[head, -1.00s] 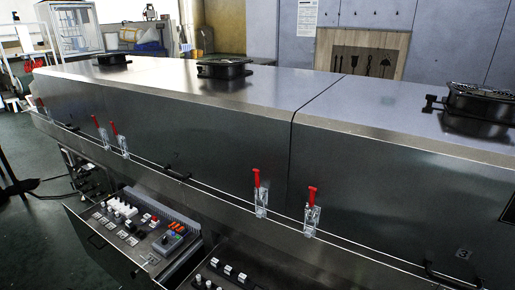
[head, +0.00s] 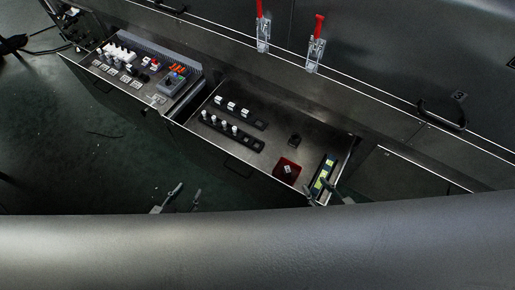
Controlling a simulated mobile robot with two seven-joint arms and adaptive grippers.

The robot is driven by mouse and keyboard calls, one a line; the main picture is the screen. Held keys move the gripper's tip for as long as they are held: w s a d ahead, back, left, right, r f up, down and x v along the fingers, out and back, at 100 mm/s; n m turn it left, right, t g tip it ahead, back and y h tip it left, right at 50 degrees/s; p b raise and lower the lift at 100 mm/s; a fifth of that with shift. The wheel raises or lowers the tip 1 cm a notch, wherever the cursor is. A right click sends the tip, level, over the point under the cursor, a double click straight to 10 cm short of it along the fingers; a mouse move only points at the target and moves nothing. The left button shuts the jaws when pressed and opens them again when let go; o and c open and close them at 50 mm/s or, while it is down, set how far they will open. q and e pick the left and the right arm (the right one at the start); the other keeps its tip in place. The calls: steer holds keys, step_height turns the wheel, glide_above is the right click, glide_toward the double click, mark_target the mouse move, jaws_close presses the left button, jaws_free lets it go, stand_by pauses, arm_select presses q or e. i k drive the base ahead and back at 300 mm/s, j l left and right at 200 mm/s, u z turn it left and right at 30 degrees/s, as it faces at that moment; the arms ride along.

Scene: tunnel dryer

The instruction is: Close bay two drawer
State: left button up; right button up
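Two drawers stand pulled out below the dryer. The left drawer (head: 128,97) holds a finned block, white parts and a grey box with coloured buttons. The middle drawer (head: 262,157) holds two dark strips with white-topped parts, a small dark block, a red tray and a blue-and-yellow strip. I cannot read a bay number on either drawer. My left gripper (head: 189,188) is over the floor in front of the drawers, fingers apart and empty. My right gripper (head: 317,187) is at the front right corner of the middle drawer, fingers apart; whether it touches is unclear.
The dryer side carries red-handled clamps (head: 317,32) and a dark bar handle (head: 443,117); a label reading 3 (head: 460,96) is beside that handle. A closed front (head: 415,173) lies right of the middle drawer.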

mark_target(252, 162)
steer(key=k+l+u, duration=0.45)
steer(key=l, duration=0.2)
steer(key=k+l+u, duration=0.4)
steer(key=k+l, duration=0.1)
steer(key=l, duration=0.35)
steer(key=k+l+z, duration=0.1)
steer(key=l, duration=0.4)
